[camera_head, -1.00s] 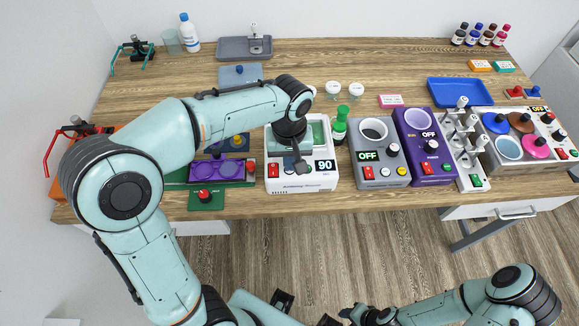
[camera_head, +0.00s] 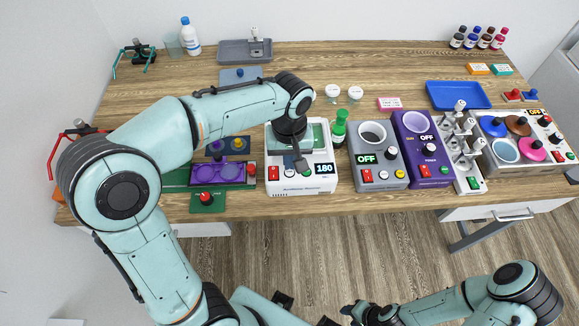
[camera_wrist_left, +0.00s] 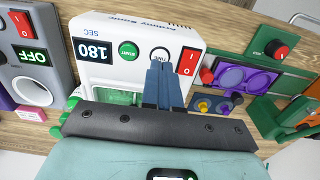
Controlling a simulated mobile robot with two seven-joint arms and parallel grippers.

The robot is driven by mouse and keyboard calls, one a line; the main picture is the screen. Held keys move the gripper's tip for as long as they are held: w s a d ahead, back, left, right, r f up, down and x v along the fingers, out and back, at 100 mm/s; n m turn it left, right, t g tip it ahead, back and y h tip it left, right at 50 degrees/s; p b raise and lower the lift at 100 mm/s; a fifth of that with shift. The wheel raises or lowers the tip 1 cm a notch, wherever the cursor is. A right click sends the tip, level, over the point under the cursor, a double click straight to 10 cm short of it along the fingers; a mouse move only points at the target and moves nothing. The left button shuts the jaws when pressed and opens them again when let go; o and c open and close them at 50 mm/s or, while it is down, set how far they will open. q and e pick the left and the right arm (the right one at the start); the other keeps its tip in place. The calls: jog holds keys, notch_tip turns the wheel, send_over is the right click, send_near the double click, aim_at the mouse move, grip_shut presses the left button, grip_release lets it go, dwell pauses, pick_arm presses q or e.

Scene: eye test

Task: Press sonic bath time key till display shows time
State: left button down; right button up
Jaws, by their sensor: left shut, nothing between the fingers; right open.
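The white sonic bath (camera_head: 300,188) stands near the table's front edge, left of the middle. Its display (camera_head: 324,169) reads 180; in the left wrist view the display (camera_wrist_left: 92,50) reads 180 SEC. The green START key (camera_wrist_left: 128,50) and the red power switch (camera_wrist_left: 188,62) flank the white time key (camera_wrist_left: 161,52). My left gripper (camera_head: 301,167) is shut and empty, pointing down over the front panel. In the left wrist view its fingertips (camera_wrist_left: 158,64) overlap the time key's edge; I cannot tell whether they touch. My right gripper (camera_head: 350,311) is open and empty, low in front of the table.
Further right are a grey device (camera_head: 378,162) and a purple device (camera_head: 424,150), both reading OFF. A purple tray (camera_head: 220,172) with a red knob is on the left. My left arm covers the table's left part.

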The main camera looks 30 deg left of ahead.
pick_arm(q)
notch_tip(320, 180, up, 5)
jog(key=p, duration=0.2)
jog(key=shift+r+p, duration=0.2)
jog(key=shift+p, duration=0.15)
pick_arm(e)
jog(key=w+r, duration=0.3)
jog(key=r, duration=0.1)
jog(key=shift+w, duration=0.35)
pick_arm(q)
jog(key=shift+s, duration=0.1)
pick_arm(e)
jog(key=shift+s, duration=0.1)
jog(key=shift+s, duration=0.1)
